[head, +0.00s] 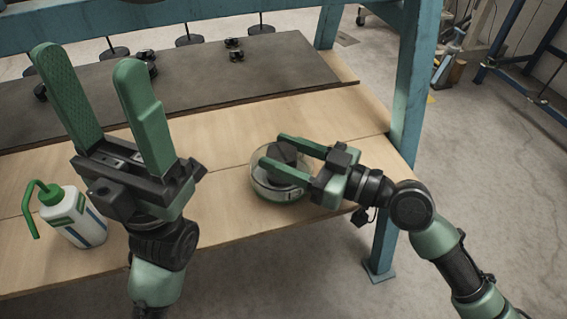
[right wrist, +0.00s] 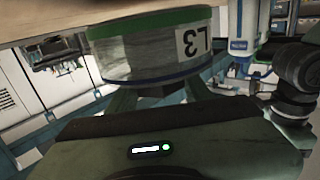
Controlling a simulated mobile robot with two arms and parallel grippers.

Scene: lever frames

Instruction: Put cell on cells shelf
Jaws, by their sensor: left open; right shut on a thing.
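The cell appears to be a clear round dish (head: 274,190) with a dark block on top, over the wooden bench's right part. My right gripper (head: 273,151) is shut on the cell's dark top block, one finger on each side. I cannot tell if the cell touches the bench. My left gripper (head: 88,57) is open and empty, raised over the bench's left part. I cannot make out a marked cells shelf.
A white wash bottle (head: 72,217) with a green spout stands at the bench's left front. A dark mat (head: 200,80) covers the back, with small black pieces (head: 235,50) on it. A blue post (head: 406,90) rises at the right. Bare wood (head: 225,220) lies between the grippers.

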